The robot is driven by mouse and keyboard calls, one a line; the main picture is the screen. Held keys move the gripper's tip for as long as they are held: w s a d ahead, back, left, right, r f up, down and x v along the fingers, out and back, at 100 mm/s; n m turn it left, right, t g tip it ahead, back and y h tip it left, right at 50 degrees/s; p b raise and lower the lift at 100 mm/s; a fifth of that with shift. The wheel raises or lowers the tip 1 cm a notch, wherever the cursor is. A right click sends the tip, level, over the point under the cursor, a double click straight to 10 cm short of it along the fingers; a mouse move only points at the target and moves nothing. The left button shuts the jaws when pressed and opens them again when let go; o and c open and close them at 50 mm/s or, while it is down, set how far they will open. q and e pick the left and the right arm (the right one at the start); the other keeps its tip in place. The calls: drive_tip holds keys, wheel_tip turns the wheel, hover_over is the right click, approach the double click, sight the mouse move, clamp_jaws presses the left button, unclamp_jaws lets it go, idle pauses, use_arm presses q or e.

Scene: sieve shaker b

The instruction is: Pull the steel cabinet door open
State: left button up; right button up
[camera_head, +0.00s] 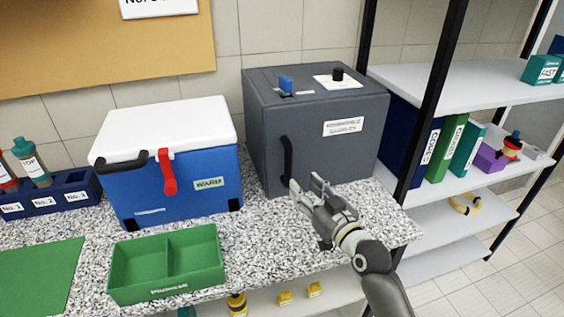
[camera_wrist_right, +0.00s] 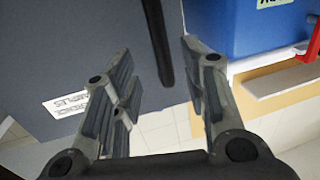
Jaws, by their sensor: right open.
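The steel cabinet (camera_head: 330,115) is a dark grey box on the speckled counter, with its front door shut. A black vertical handle (camera_head: 288,160) sits on the left side of the door. My right gripper (camera_head: 307,184) is open and empty in front of the door, just right of the handle's lower end in the head view. In the right wrist view, the handle (camera_wrist_right: 158,45) shows ahead between the two open fingers (camera_wrist_right: 155,75), and the grey door (camera_wrist_right: 70,60) lies to the left. I cannot tell whether a finger touches the handle. My left gripper is not in view.
A blue cool box (camera_head: 180,190) with a white lid stands left of the cabinet. A green two-part tray (camera_head: 167,288) is at the counter's front. A shelf rack (camera_head: 440,80) with binders stands on the right. Bare counter (camera_head: 262,235) lies before the cabinet.

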sight(290, 170)
drive_tip(key=shift+w+a+r+p, duration=0.2)
drive_tip(key=shift+w+a, duration=0.15)
drive_tip(key=shift+w, duration=0.3)
drive_tip(key=shift+w+a+r+p, duration=0.1)
drive_tip(key=shift+w+a+r, duration=0.1)
drive_tip(key=shift+w+a, duration=0.3)
drive_tip(key=x, duration=0.4)
drive_tip(key=shift+w+f, duration=0.2)
drive_tip(key=shift+w, duration=0.1)
drive_tip(key=shift+x, duration=0.85)
drive_tip(key=shift+w, duration=0.15)
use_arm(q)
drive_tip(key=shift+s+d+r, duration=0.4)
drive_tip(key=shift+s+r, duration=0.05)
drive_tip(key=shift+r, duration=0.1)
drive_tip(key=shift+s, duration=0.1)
use_arm(e)
drive_tip(key=shift+c, duration=0.8)
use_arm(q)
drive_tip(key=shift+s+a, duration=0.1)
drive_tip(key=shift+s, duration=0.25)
use_arm(e)
clamp_jaws()
